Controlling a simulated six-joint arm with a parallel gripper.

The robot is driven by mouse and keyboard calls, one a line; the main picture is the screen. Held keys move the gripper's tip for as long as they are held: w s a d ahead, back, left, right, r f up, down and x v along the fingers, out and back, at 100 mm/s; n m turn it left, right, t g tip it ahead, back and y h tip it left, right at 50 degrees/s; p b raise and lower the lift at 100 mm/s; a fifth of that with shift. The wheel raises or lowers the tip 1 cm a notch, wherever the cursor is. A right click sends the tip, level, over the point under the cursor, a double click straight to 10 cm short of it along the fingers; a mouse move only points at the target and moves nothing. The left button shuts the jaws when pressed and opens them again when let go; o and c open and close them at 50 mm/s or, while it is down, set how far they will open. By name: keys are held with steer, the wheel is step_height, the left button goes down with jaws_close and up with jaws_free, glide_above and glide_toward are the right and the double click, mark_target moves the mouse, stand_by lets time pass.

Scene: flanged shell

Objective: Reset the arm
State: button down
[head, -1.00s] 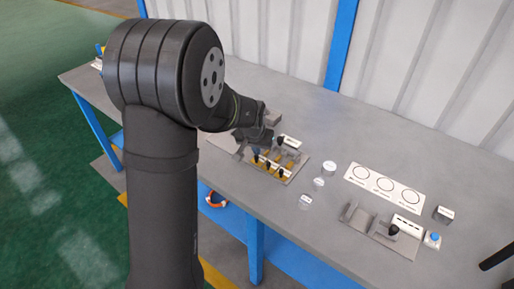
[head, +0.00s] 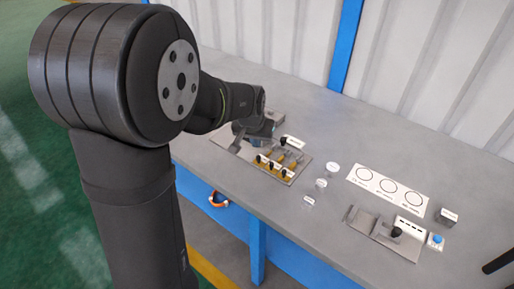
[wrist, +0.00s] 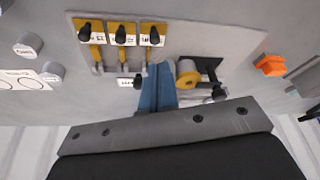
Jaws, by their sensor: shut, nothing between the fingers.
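My gripper (wrist: 158,85) shows in the wrist view as blue fingers closed together, with nothing between them. It hangs over the grey fixture plate (wrist: 215,42), beside a row of yellow pieces with black knobs (wrist: 121,36) and white labels. A yellow-and-pale roll (wrist: 188,72) on a dark bracket lies just right of the fingers. In the head view my gripper (head: 262,138) is at the back left of the same fixture plate (head: 292,178), partly hidden by my wrist. I cannot tell whether it touches the plate.
Small labelled cylinders (head: 332,170) stand right of the plate. Beyond them are a white card with circles (head: 387,186), a second metal fixture (head: 372,228) with a black knob, and a blue-button box (head: 435,240). A corrugated wall (head: 430,65) closes the back. The table's front middle is clear.

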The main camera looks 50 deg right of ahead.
steer(key=v, duration=0.3)
steer(key=shift+w+d+r, duration=0.1)
steer(key=shift+d+r, duration=0.05)
steer(key=shift+r, duration=0.15)
steer(key=x, duration=0.9)
steer(key=shift+s+a+f, duration=0.15)
steer(key=shift+s+a, duration=0.05)
steer(key=shift+a, duration=0.15)
steer(key=c, duration=2.2)
jaws_free()
